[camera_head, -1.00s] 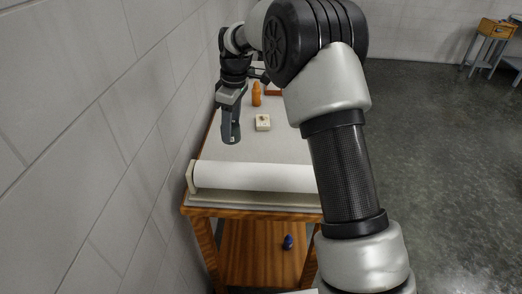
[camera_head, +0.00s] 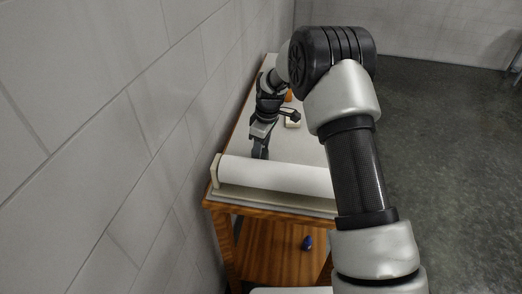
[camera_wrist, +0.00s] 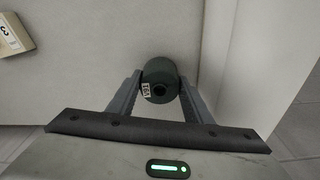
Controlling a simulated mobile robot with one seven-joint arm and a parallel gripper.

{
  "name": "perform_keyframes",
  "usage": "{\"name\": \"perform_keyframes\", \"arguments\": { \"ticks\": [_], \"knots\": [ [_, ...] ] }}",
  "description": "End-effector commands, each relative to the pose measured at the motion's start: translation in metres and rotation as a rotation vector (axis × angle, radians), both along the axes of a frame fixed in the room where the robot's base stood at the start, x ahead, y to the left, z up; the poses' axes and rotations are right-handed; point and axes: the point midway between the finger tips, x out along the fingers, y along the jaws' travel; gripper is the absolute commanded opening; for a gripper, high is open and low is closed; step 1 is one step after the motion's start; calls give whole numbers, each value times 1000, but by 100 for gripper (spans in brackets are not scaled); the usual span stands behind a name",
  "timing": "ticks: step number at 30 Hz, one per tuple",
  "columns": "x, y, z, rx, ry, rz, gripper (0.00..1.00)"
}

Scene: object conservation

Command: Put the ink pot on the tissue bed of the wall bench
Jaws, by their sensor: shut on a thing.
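My gripper (camera_wrist: 160,95) is shut on a small dark green cylindrical pot, the ink pot (camera_wrist: 160,72), which carries a white label. In the head view my gripper (camera_head: 260,152) points down over the wall bench (camera_head: 306,150), close to the white roll at its near end; the pot cannot be made out there. The bench has a pale grey top and a wooden frame. I cannot tell which part of the pale top is the tissue bed, or whether the pot touches it.
A white roll (camera_head: 275,175) lies across the bench's near end. A dark blue object (camera_head: 307,243) is on the lower shelf. A block wall (camera_head: 130,120) runs along the left.

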Motion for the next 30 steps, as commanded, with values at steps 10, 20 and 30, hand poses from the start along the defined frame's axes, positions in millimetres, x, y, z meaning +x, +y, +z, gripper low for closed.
{"name": "perform_keyframes", "arguments": {
  "ticks": [10, 20, 30],
  "knots": [
    [1, 0, -5, 0, -2, 1, 21],
    [1, 0, -3, 0, -2, 1, 64],
    [1, -3, 28, 1, -7, 0, 64]
  ]
}}
